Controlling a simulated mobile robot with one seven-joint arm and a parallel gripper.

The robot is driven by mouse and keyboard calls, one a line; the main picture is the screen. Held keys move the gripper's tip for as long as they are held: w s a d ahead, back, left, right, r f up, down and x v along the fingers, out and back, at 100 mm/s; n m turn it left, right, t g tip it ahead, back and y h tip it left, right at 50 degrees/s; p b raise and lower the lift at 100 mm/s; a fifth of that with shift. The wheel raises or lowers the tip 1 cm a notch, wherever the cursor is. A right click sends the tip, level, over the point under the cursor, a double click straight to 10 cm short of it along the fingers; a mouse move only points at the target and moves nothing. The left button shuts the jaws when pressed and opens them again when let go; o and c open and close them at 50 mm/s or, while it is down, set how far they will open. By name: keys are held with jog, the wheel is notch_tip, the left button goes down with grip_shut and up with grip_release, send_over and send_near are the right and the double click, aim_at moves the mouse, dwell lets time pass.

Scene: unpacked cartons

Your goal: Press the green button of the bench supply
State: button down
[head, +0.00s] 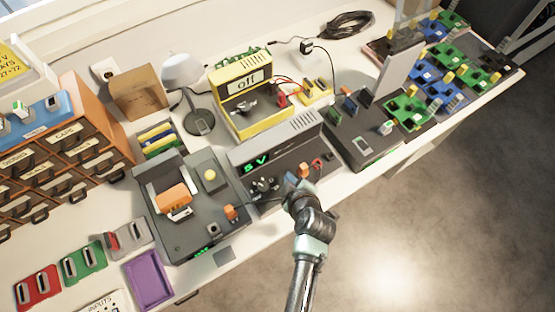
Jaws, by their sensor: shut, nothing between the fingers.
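The bench supply (244,154) is a dark grey box in the middle of the bench with a lit green "5 V" readout (256,163). Black knobs or terminals show on the lower left of its front, and a red lead shows at the right. I cannot make out a green button on it; my gripper and arm hide part of the front. My gripper (297,186) is shut and empty, close in front of the lower right part of the supply. I cannot tell if it touches the panel.
A yellow meter reading "off" (247,83) stands behind the supply. A dark fixture (188,230) with an orange block is at its left, and another dark box (362,150) at its right. Green and blue boards fill the far right. Open floor (420,240) lies before the bench.

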notch_tip(320, 180, up, 6)
jog(key=p, duration=0.4)
dwell(0.4)
dwell(0.4)
